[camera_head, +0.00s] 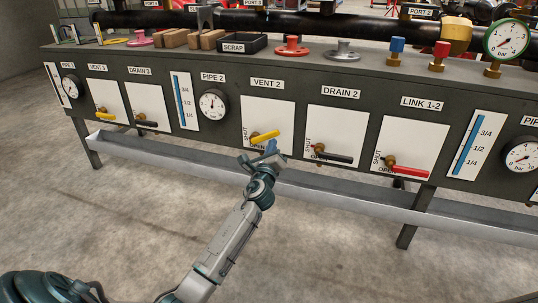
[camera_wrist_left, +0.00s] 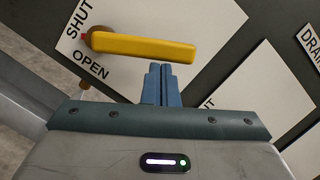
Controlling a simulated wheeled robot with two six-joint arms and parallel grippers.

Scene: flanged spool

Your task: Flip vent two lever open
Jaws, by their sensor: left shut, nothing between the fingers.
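The yellow vent two lever (camera_head: 264,137) is on the white VENT 2 panel (camera_head: 283,112) of the dark bench front. It points sideways to the right from its pivot. SHUT is printed beside the pivot and OPEN below it. In the left wrist view the lever (camera_wrist_left: 145,46) crosses above my fingers. My left gripper (camera_head: 271,147) is shut and empty, with its blue fingertips (camera_wrist_left: 158,82) just below the lever's middle. I cannot tell whether they touch it. My right gripper is not in view.
To the right are the black DRAIN 2 lever (camera_head: 335,156) and the red LINK 1-2 lever (camera_head: 408,171). A round PIPE 2 gauge (camera_head: 212,104) is to the left. A grey trough (camera_head: 325,191) runs below the panels. The floor in front is clear.

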